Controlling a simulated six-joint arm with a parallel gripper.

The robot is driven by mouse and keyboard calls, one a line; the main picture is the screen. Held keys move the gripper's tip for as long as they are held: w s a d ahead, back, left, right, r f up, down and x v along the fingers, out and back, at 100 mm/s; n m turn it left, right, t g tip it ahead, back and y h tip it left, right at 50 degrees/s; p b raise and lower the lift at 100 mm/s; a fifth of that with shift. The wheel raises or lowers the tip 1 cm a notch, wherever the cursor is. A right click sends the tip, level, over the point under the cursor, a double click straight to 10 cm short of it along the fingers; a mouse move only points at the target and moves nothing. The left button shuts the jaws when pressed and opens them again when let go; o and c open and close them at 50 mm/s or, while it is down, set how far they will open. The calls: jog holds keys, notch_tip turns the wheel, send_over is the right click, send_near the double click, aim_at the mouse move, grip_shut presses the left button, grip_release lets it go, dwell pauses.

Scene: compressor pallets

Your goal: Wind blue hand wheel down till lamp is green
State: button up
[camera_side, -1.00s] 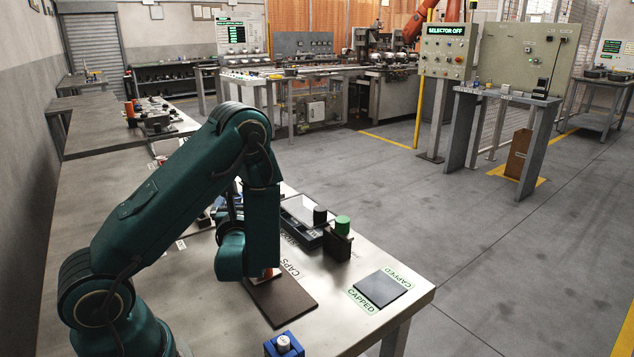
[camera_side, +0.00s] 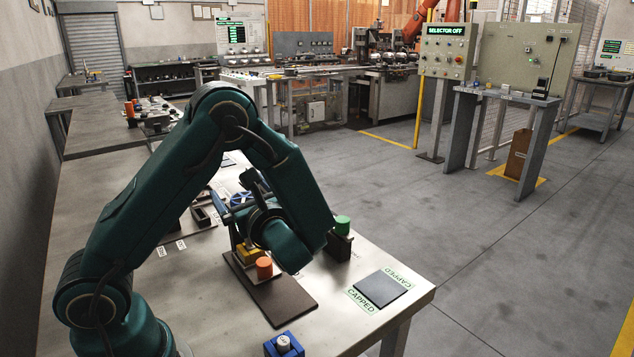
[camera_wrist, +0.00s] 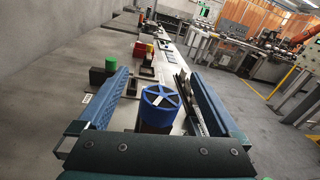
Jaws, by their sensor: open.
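The blue hand wheel (camera_wrist: 162,97) is a spoked blue disc with a pale mark, seen from above in the wrist view on a dark brown body (camera_wrist: 152,127). In the side view the wheel (camera_side: 240,198) shows partly behind my arm. My gripper (camera_wrist: 156,72) is open, with one blue finger to each side of the wheel in the wrist view. Gaps show between wheel and fingers, so no grip shows. In the side view my gripper (camera_side: 232,208) points away from the camera and is partly hidden by my wrist. I cannot make out the lamp.
A yellow block (camera_side: 247,254) and an orange cap (camera_side: 264,267) stand on the brown board (camera_side: 282,300). A green-topped dark block (camera_side: 342,226) is close to the right of my arm. The dark CAPPED pad (camera_side: 383,289) is clear.

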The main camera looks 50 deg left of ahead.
jog(key=s+d+n+g+h, duration=0.3)
jog(key=s+n+h, duration=0.4)
jog(key=s+n, duration=0.3)
jog(key=w+d+n+t+h, duration=0.2)
jog(key=d+n+t+h, duration=0.7)
jog(key=d, duration=0.9)
jog(key=w+r+n+t+h, duration=0.2)
jog(key=w+r+t, duration=0.3)
jog(key=w+r, duration=0.5)
jog(key=w+n, duration=0.1)
jog(key=w, duration=0.1)
jog(key=shift+w+d+r+h, duration=0.35)
jog(key=shift+d+h, duration=0.05)
